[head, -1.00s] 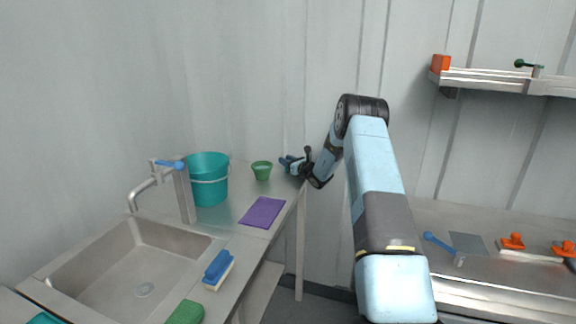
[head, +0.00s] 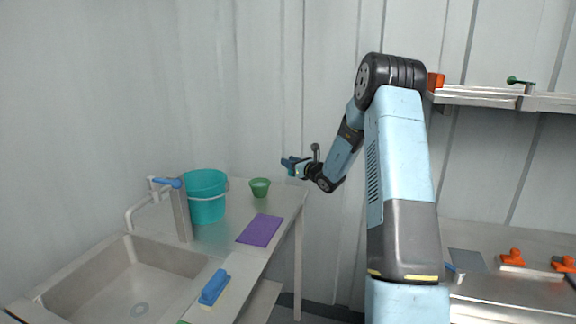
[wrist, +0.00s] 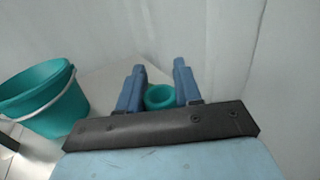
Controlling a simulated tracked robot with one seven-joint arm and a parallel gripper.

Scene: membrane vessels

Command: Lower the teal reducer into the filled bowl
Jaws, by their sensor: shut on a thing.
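The teal reducer (wrist: 160,97) shows in the wrist view as a short open ring between the two blue fingertips. My gripper (wrist: 157,92) is shut on it. In the head view my gripper (head: 289,166) is above and to the right of the bowl, apart from it, and the reducer is too small there to make out clearly. The filled bowl (head: 260,189) is small and green, with a pale surface inside. It stands upright near the back right of the steel counter. I cannot make out the bowl in the wrist view.
A teal bucket (head: 206,200) stands left of the bowl; it also fills the left of the wrist view (wrist: 45,100). A purple cloth (head: 260,230) lies in front of the bowl. A tap (head: 181,210), sink (head: 120,285) and blue brush (head: 214,287) are nearer.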

